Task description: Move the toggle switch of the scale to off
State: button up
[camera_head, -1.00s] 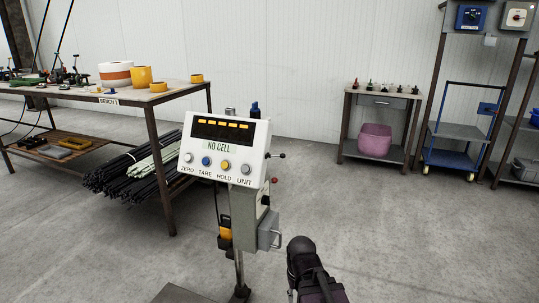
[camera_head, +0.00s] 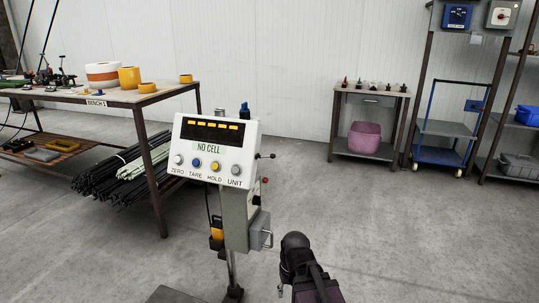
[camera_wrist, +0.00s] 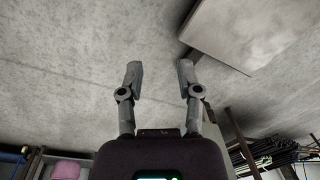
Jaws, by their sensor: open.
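The scale's white display head (camera_head: 213,147) stands on a post left of the middle in the head view. Its screen shows yellow dashes above the label "NO CELL", with ZERO, TARE, HOLD and UNIT buttons below. A small black-tipped toggle lever (camera_head: 266,156) sticks out of its right side. A red-tipped part (camera_head: 265,180) shows lower on the post. In the wrist view my gripper (camera_wrist: 160,68) has its two fingers apart, with only floor between them. In the head view my arm is at the bottom, right of and below the scale head; the fingertips cannot be made out there.
A grey box with a handle (camera_head: 262,239) is on the post's right side. The scale's platform (camera_head: 180,294) is at the floor; a flat plate (camera_wrist: 238,30) shows in the wrist view. Bench 1 (camera_head: 110,97) stands left, over black rods (camera_head: 105,178).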

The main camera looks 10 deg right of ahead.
jog(key=w+d+r+n+t+y+p, duration=0.1)
jog(key=w+r+t+y+p, duration=0.2)
jog(key=w+r+y+p, duration=0.95)
jog(key=w+d+r+t+y, duration=0.1)
jog(key=w+d+r, duration=0.1)
jog(key=r, duration=0.4)
jog(key=w+d+r+t+y+p, duration=0.1)
jog(key=w+d+r+t, duration=0.1)
jog(key=r, duration=0.5)
jog(key=w+d+r+n+t+y, duration=0.1)
jog(key=w+d+r, duration=0.2)
jog(key=d+r, duration=0.3)
jog(key=shift+w+r, duration=0.3)
jog(key=shift+r, duration=0.4)
jog(key=x, duration=1.3)
jog(key=shift+w+a, duration=0.3)
jog(key=shift+r, duration=0.15)
